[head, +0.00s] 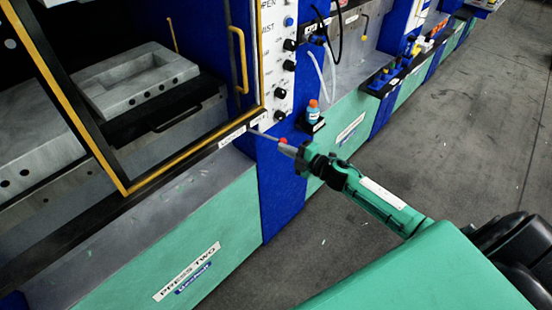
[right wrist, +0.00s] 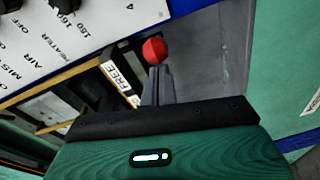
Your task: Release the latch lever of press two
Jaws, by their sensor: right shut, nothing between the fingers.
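Press two fills the left of the head view, with its name plate (head: 187,272) on the green lower panel. Its latch lever (head: 264,135) is a thin rod sticking out from the blue post below the switch panel, ending in a red knob (head: 283,141). My right gripper (head: 291,149) is at the knob, with its fingers shut and empty. In the right wrist view the red knob (right wrist: 154,50) appears just beyond the tips of the closed fingers (right wrist: 156,82); I cannot tell whether they touch. My left gripper is not in view.
A white label reading FREE (right wrist: 122,80) is left of the fingers in the wrist view. A yellow-framed door (head: 160,176) and yellow handle (head: 239,60) are on the press. A small blue bottle with an orange cap (head: 313,113) stands on a ledge nearby. The floor (head: 440,140) at right is clear.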

